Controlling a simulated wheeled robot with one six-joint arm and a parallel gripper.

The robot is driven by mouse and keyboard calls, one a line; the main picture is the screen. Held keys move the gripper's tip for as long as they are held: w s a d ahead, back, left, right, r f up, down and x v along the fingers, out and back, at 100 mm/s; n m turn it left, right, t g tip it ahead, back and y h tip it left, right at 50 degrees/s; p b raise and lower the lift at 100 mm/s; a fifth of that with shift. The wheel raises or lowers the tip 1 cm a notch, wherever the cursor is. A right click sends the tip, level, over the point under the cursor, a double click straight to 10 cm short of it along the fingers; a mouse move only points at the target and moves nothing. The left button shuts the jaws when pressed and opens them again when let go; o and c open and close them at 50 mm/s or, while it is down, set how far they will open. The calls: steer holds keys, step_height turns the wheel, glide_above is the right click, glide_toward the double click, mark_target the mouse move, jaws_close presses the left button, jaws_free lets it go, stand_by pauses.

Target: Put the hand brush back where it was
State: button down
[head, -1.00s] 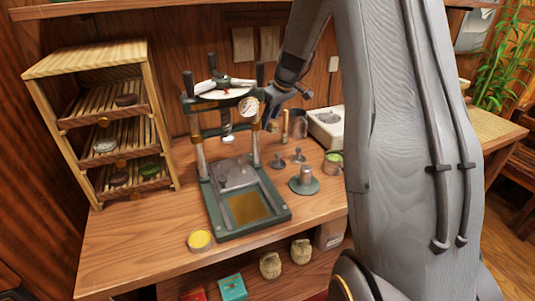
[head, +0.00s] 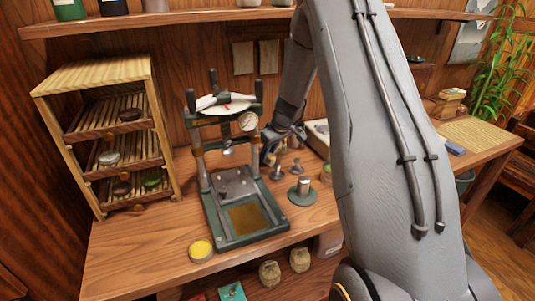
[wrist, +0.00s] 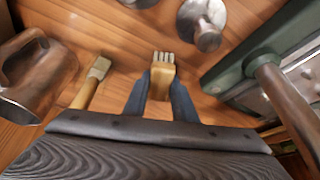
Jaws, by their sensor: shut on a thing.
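In the wrist view my gripper (wrist: 161,98) is shut on a hand brush (wrist: 162,78) with a wooden handle and pale bristles. The bristle end points away from my wrist, over the wooden bench (wrist: 120,38). I cannot tell whether the brush touches the bench. A second tool with a wooden handle and pale tip (wrist: 90,82) is to the left of my gripper, apart from it. In the head view my gripper (head: 270,146) is low behind the right side of the press, and the brush cannot be made out there.
The green tea press (head: 240,190) stands close to my gripper. A metal jug (wrist: 38,80) is at left in the wrist view, with metal stamps (wrist: 203,22) ahead. A slatted rack (head: 105,130) holds tea cakes. The bench front has free room beside the yellow tin (head: 200,250).

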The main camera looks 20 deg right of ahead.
steer(key=shift+f, duration=0.1)
steer(key=c, duration=1.5)
jaws_free()
steer(key=shift+o, duration=0.2)
steer(key=shift+s+d+r, duration=0.1)
steer(key=shift+r, duration=0.4)
steer(key=b+v, duration=0.3)
steer(key=v, duration=0.8)
steer(key=shift+b, duration=0.3)
steer(key=shift+s+r, duration=0.1)
